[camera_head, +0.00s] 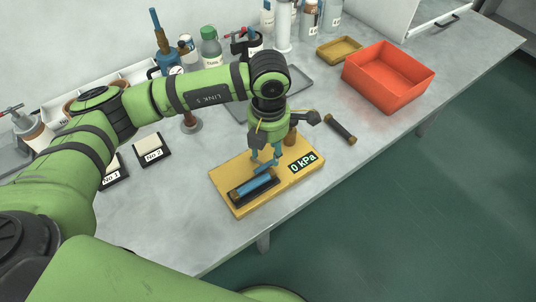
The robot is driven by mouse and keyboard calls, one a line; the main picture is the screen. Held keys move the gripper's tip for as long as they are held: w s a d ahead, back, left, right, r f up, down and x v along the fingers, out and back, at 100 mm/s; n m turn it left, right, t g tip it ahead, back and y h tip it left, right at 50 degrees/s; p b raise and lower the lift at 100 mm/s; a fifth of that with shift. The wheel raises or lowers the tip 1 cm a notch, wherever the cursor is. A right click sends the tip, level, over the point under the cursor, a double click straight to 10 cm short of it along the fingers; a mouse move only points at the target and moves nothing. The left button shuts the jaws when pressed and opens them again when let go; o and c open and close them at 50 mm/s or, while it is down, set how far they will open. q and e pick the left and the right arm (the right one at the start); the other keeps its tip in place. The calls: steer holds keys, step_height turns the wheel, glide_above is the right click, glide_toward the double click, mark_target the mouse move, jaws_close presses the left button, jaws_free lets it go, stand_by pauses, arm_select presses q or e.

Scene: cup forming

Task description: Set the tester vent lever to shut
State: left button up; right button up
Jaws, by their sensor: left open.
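The tester (229,178) is a yellow base plate on the grey bench, with a small display (303,162) reading 0 kPa. A blue tube (254,186) lies in a dark cradle near its front left edge. My left gripper (265,158) points down over the middle of the tester, its fingers open, just behind the tube. A short blue bar (267,167) shows at the fingertips; it may be the vent lever, but the fingers partly cover it. I cannot tell its setting or whether the fingers touch it. My right gripper is not in view.
A dark tube with brass ends (341,129) lies right of the tester. An orange bin (388,80) and a small yellow tray (339,49) stand farther back. Pads marked No 1 (112,175) and No 2 (152,150) lie left. Bottles line the back wall.

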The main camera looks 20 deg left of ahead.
mark_target(265, 166)
arm_select(q)
step_height(265, 166, down, 3)
steer(key=shift+s+f+p, duration=0.1)
steer(key=shift+p, duration=0.35)
steer(key=shift+f, duration=0.3)
jaws_close()
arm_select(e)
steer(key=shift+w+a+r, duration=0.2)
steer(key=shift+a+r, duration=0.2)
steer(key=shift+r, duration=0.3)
